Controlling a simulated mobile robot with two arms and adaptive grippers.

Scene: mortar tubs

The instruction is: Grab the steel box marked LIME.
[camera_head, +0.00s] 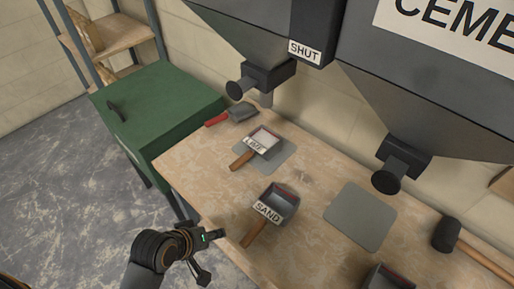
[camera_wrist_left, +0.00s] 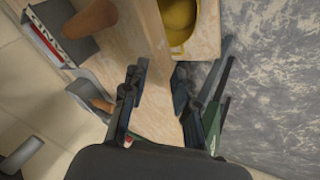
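The steel box marked LIME (camera_head: 264,142) sits on a grey plate at the back left of the wooden table, its wooden handle (camera_head: 242,160) pointing toward the front left. Its handle seems to show in the left wrist view (camera_wrist_left: 90,94), left of the fingers. A similar box marked SAND (camera_head: 277,204) stands nearer, its handle also toward the front left. My left gripper (camera_head: 212,257) is open and empty, off the table's front edge, left of SAND and apart from both boxes. Its two spread fingers show in the left wrist view (camera_wrist_left: 160,98). My right gripper is out of view.
A red-handled tool (camera_head: 232,114) lies behind LIME. An empty grey plate (camera_head: 360,216) and a mallet (camera_head: 447,234) are to the right. Hopper outlets (camera_head: 262,78) hang over the back. A green cabinet (camera_head: 160,105) stands left.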

